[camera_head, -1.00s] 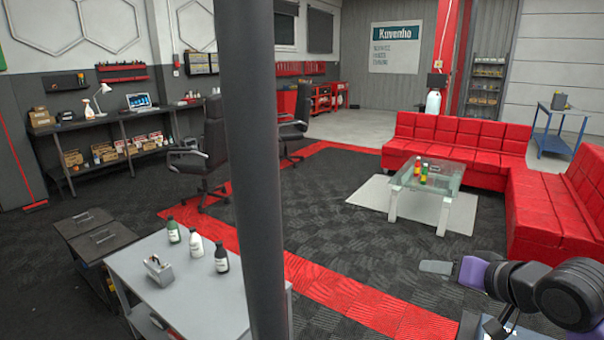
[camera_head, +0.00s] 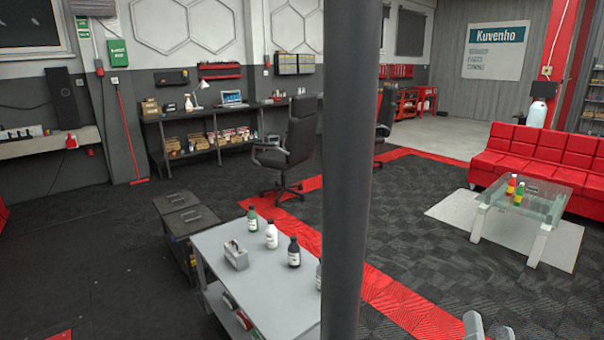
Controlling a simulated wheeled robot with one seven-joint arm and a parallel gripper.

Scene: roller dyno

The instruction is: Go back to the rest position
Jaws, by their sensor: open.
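My gripper (camera_head: 488,328) shows only as grey fingertips at the bottom edge of the head view, right of the dark column. The fingertips stand apart with nothing seen between them; the rest of the gripper and the arm are out of the picture. No object touches the visible fingertips.
A dark column (camera_head: 349,170) stands close in front. A grey table (camera_head: 270,300) at lower left bears a green bottle (camera_head: 252,219), white bottle (camera_head: 271,235), black bottle (camera_head: 294,252) and metal caddy (camera_head: 236,256). A glass table (camera_head: 530,200) and red sofa (camera_head: 530,155) stand right.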

